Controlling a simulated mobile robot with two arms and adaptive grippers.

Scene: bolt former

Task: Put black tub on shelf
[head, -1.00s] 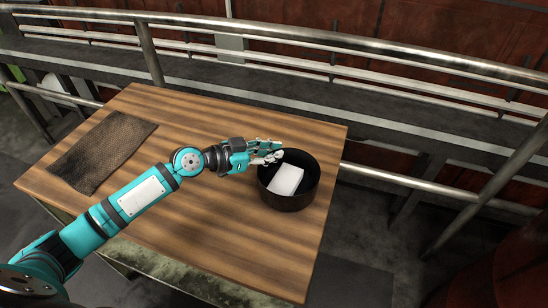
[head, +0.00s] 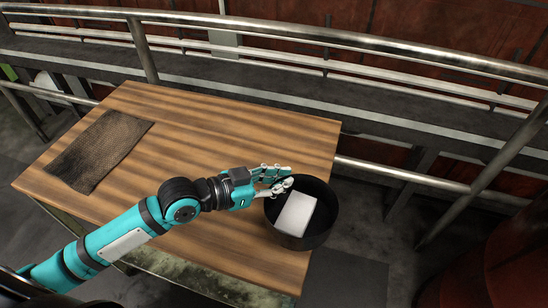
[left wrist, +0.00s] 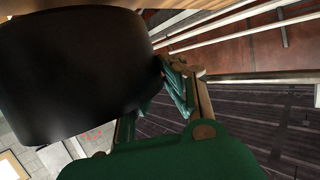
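The black tub (head: 303,243) is round and open at the top, with a white block (head: 296,213) inside it. It shows over the right front part of the wooden table in the head view and appears raised off the top. My left gripper (head: 287,179) is at the tub's far left rim, its fingers closed on the rim. In the left wrist view the tub's dark wall (left wrist: 75,75) fills the upper left, against the gripper's fingers (left wrist: 178,82). My right gripper is not in view. I cannot make out a shelf for certain.
The wooden table (head: 185,130) has a dark woven mat (head: 100,150) at its left. Metal railings (head: 290,35) run behind the table. A rusty red drum (head: 490,260) stands at the lower right. The middle of the tabletop is clear.

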